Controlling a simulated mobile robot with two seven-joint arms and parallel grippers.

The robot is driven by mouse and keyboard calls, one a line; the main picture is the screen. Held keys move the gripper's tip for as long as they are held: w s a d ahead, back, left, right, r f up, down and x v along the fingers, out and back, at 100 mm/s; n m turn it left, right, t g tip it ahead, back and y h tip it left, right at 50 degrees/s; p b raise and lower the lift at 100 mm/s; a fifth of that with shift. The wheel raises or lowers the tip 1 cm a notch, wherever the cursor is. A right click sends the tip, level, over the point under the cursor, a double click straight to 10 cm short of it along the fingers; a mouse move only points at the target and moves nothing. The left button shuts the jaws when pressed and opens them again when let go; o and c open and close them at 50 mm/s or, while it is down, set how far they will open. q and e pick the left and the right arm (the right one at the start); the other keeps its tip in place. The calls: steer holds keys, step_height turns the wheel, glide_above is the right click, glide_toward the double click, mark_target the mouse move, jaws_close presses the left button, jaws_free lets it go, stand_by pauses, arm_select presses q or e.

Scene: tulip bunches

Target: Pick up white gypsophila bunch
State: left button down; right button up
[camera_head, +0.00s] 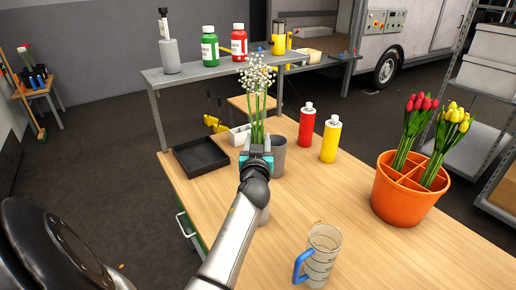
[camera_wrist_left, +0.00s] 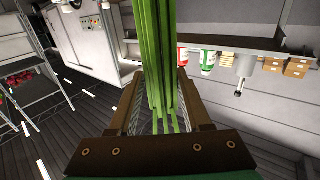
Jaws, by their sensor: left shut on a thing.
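The white gypsophila bunch (camera_head: 257,76) stands upright in the head view, with small white flowers on green stems. My left gripper (camera_head: 256,150) is shut on its stems, over the wooden table. In the left wrist view the green stems (camera_wrist_left: 158,60) run between the two fingers of the gripper (camera_wrist_left: 158,95). A grey cup (camera_head: 279,155) stands right behind the gripper and is partly hidden by it. I cannot tell whether the stem ends are clear of the cup. My right gripper is not in view.
An orange divided pot (camera_head: 403,198) with red tulips (camera_head: 414,118) and yellow tulips (camera_head: 451,128) stands at the right. A red bottle (camera_head: 307,123), a yellow bottle (camera_head: 331,139), a black tray (camera_head: 201,156) and a glass mug (camera_head: 320,255) are on the table (camera_head: 365,255).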

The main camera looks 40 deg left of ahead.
arm_select(q)
step_height(320, 180, up, 13)
steer(key=p, duration=0.2)
steer(key=shift+f+p, duration=0.1)
steer(key=shift+p, duration=0.25)
